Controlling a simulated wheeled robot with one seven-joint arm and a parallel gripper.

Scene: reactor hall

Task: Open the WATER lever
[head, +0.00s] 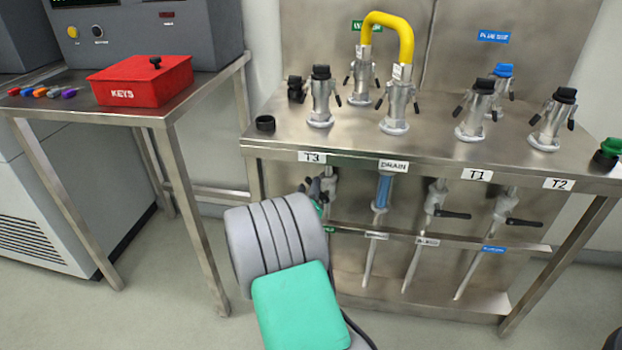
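The WATER lever is mostly hidden behind my arm. A dark and metal valve part (327,186) shows under the bench below the T3 label, with a bit of green beside it. A small green label (329,230) on the lower rail is partly covered by my arm. A green sign (367,26) on the back panel is partly covered by the yellow hose; its text looks like WATER. My arm reaches toward the left end of the valve row.
A blue lever (383,190) hangs upright below DRAIN. Black levers (453,214) and (524,222) point right. The steel bench (440,150) carries several fittings and a yellow hose (390,20). A table with a red KEYS box (140,85) stands left. Floor between is clear.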

